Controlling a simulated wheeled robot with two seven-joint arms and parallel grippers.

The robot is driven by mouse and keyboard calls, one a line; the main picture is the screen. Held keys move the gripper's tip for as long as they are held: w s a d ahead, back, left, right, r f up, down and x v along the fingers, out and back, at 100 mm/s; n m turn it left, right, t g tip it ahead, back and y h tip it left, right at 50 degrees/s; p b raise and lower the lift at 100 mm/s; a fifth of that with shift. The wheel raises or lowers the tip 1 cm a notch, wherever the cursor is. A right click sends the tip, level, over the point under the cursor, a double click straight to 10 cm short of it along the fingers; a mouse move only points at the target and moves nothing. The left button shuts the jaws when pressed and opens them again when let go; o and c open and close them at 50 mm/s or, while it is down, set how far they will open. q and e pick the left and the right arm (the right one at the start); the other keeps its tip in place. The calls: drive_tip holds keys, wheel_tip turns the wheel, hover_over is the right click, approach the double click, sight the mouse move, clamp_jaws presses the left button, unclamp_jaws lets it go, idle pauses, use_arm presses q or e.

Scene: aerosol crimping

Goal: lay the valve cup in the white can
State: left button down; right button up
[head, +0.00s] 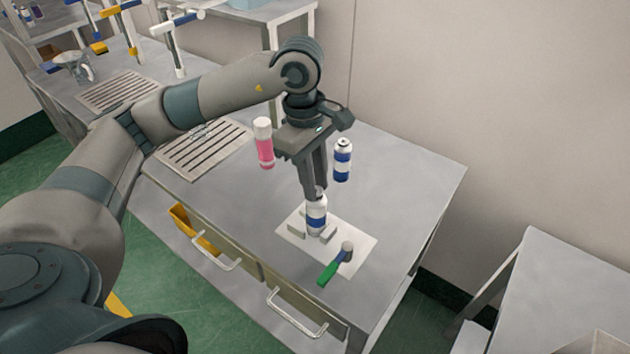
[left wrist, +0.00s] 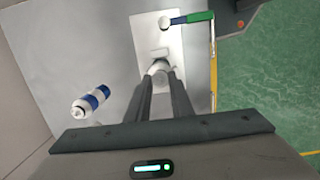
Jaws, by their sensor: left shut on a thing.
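The white can (head: 316,219) with a blue band stands upright on a pale plate (head: 360,243), between small blocks. My left gripper (head: 316,191) points straight down over its mouth, with its fingertips at the can's top. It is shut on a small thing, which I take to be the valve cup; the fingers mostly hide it. In the left wrist view the fingertips (left wrist: 161,76) meet over the pale can top (left wrist: 160,66). I cannot tell whether the cup touches the rim. My right gripper is not in view.
A green-handled tool (head: 328,274) sits at the plate's front right. A second blue-and-white can (head: 342,161) and a pink can (head: 265,150) with a white cap stand behind. The table (head: 410,185) is clear at right. An orange-yellow bin (head: 190,228) shows at the front drawer.

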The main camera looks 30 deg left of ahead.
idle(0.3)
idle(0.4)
use_arm(q)
drive_tip(key=c, duration=0.9)
unclamp_jaws()
drive_tip(key=shift+r, duration=0.15)
drive_tip(key=shift+r+p, duration=1.05)
drive_tip(key=shift+r, duration=2.3)
drive_tip(key=shift+s, duration=0.1)
